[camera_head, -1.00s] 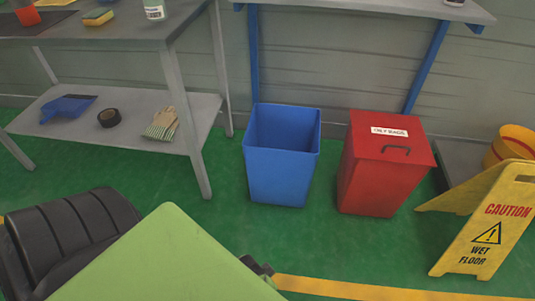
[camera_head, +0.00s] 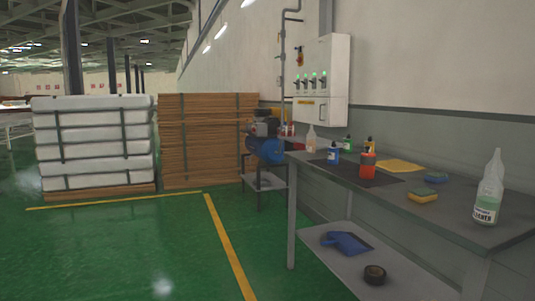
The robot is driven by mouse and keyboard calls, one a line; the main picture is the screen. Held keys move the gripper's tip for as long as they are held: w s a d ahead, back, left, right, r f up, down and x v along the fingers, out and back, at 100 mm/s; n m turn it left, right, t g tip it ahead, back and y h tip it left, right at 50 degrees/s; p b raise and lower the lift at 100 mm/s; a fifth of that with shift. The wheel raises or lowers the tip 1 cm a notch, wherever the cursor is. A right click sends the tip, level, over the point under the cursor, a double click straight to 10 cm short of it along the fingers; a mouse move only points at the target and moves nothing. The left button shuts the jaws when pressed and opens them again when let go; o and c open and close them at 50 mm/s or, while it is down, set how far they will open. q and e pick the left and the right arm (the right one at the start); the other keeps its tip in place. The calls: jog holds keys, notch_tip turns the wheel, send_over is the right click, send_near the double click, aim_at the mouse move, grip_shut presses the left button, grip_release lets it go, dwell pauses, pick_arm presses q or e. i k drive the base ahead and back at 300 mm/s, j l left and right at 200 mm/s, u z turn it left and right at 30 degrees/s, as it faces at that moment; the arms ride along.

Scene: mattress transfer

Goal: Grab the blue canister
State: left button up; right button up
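A small blue canister (camera_head: 333,156) stands upright on the dark mat on the top of the grey workbench (camera_head: 455,208). A red-orange container (camera_head: 367,166) stands on the same mat, to the right of the blue canister and nearer to me. A clear bottle (camera_head: 311,139), a green bottle (camera_head: 347,144) and a dark bottle with an orange top (camera_head: 370,145) stand close by, towards the back. Neither of my grippers is in view.
A yellow cloth (camera_head: 399,166), a sponge (camera_head: 422,196) and a large cleaner bottle (camera_head: 488,192) lie or stand on the bench. A blue compressor (camera_head: 265,150) is beyond it. Wrapped white mattresses (camera_head: 92,142) are stacked far left. The green floor in front is clear.

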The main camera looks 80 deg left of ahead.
aim_at(333, 155)
jog(key=u, duration=2.05)
